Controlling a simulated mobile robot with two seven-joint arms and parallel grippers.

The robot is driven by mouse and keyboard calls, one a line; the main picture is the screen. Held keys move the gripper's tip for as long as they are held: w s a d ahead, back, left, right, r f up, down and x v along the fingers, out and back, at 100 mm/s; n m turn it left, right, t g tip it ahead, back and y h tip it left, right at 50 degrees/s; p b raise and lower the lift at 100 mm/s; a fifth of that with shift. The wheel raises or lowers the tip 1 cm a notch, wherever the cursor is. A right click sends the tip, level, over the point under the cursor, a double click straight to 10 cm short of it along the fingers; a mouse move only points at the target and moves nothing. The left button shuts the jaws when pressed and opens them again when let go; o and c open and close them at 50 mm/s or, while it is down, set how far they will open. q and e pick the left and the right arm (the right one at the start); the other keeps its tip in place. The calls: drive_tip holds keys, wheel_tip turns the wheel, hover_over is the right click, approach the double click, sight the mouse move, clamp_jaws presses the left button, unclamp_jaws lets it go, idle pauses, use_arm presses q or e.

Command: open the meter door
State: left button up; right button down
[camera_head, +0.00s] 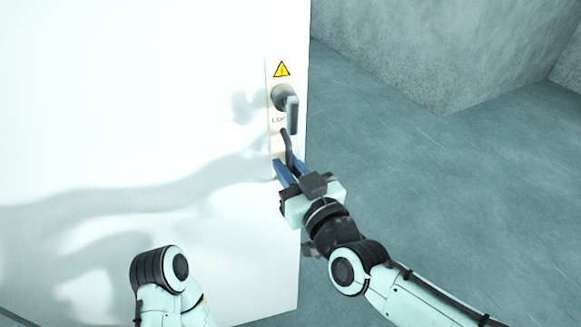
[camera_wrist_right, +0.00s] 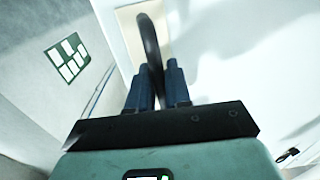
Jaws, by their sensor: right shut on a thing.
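The white meter door (camera_head: 150,90) fills the left of the head view. On its right edge is a pale lock plate with a yellow warning triangle (camera_head: 282,69), a grey knob with a lever (camera_head: 291,112), and a dark curved handle (camera_head: 288,148) below. My right gripper (camera_head: 286,172) has blue fingers shut on the lower part of the dark handle. In the right wrist view the handle (camera_wrist_right: 149,45) rises from between the blue fingers (camera_wrist_right: 158,85). My left arm shows at the bottom of the head view; its gripper is out of view.
A grey concrete block wall (camera_head: 400,45) stands behind at the upper right. The grey floor (camera_head: 460,190) to the right of the door is clear. A dark green panel with white sheets (camera_wrist_right: 67,60) hangs on a wall in the right wrist view.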

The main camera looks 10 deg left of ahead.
drive_tip(key=c, duration=1.3)
unclamp_jaws()
drive_tip(key=shift+o, duration=0.2)
use_arm(q)
drive_tip(key=shift+w+a+f+b, duration=0.15)
drive_tip(key=shift+w+f+b, duration=0.4)
drive_tip(key=shift+f+b, duration=0.35)
use_arm(e)
drive_tip(key=v, duration=1.3)
drive_tip(key=shift+s, duration=0.15)
